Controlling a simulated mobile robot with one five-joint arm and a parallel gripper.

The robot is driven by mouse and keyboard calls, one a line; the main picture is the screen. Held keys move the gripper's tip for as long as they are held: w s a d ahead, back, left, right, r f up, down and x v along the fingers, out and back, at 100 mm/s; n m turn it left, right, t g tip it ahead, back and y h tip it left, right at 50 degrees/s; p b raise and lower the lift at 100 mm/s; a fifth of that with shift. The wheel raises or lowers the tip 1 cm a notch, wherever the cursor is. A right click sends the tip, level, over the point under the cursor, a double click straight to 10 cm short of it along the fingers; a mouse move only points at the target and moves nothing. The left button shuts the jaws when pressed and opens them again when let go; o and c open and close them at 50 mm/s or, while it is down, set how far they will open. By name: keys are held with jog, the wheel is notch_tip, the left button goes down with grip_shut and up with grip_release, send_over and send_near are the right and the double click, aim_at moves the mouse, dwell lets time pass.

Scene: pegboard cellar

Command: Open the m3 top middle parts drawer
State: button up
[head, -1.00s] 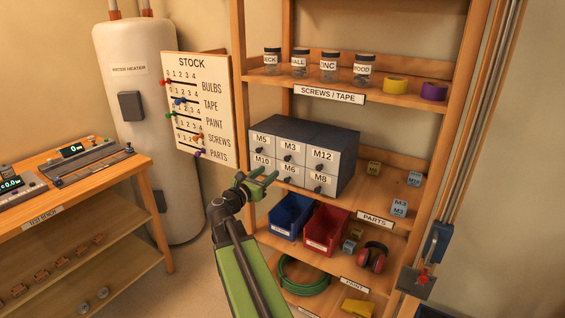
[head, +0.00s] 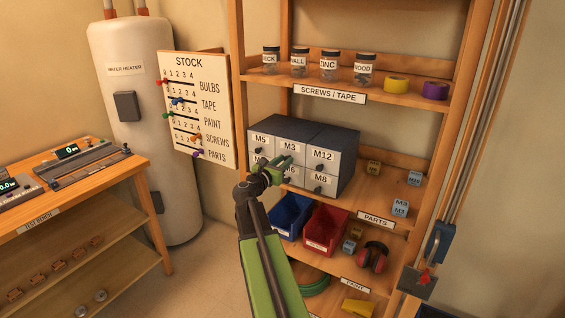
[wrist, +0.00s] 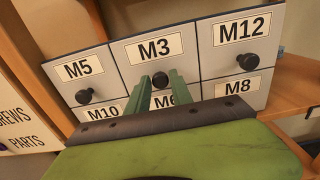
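The grey parts cabinet (head: 338,140) stands on the middle shelf with two rows of labelled drawers. The M3 drawer (head: 289,146) is top middle and looks flush with its neighbours; it also shows in the wrist view (wrist: 128,62). I cannot tell whether the fingers touch the knob. The M10 and M6 labels are partly covered.
The M5 drawer (wrist: 75,73) and M12 drawer (wrist: 225,58) flank M3, each with a black knob. A blue bin (head: 291,215) and a red bin (head: 325,230) sit below. The stock board (head: 190,110) stands left of the shelf. Small blocks lie to the cabinet's right.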

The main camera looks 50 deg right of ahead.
grip_shut()
dwell(1.1)
